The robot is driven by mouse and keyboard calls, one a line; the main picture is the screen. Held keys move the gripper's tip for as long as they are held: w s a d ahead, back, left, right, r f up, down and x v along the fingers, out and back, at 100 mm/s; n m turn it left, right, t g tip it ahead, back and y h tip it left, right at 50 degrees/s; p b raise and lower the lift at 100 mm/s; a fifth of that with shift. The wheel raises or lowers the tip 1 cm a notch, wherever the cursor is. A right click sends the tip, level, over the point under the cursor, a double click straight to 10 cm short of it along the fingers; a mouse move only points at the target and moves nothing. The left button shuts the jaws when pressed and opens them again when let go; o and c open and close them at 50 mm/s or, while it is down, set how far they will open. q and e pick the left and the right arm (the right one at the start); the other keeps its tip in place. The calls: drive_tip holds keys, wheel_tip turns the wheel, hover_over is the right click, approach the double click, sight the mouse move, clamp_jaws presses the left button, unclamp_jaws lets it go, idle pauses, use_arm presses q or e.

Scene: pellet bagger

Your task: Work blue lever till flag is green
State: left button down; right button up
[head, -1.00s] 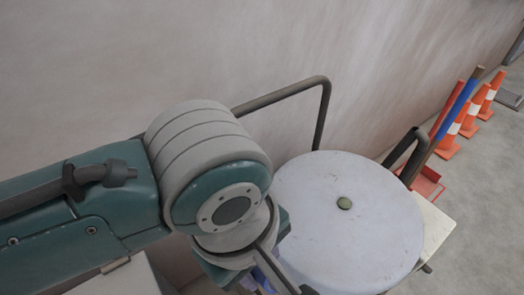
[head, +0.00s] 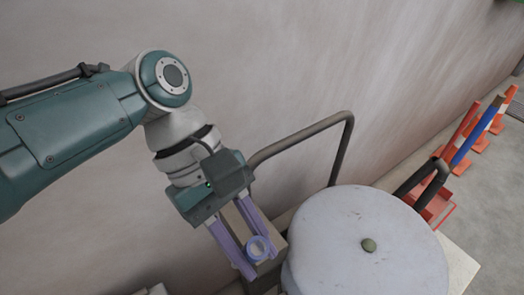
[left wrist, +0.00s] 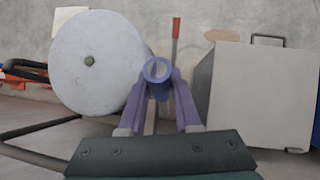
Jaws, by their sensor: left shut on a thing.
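My left gripper (head: 246,258), with long violet fingers, is shut on the blue-violet round end of what looks like the blue lever (head: 258,248). In the left wrist view the fingertips (left wrist: 157,88) close on both sides of this hollow, tube-like end (left wrist: 157,69). The rest of the lever is mostly hidden by the fingers. I cannot make out a flag; only a small dark green patch (head: 508,2) shows at the top right edge of the head view. My right gripper is not in view.
A round white lid (head: 365,275) with a green knob stands right of my left gripper, beside a bent dark rail (head: 300,135). A red-handled bar (left wrist: 176,35) and a pale box (left wrist: 262,98) show in the wrist view. Orange cones (head: 483,140) stand farther right.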

use_arm(q)
drive_tip(key=shift+w, duration=0.1)
drive_tip(key=shift+a, duration=0.1)
drive_tip(key=c, duration=0.6)
unclamp_jaws()
drive_tip(key=shift+r, duration=0.1)
drive_tip(key=v, duration=1)
drive_tip(key=shift+p, duration=0.45)
drive_tip(key=shift+w, duration=0.1)
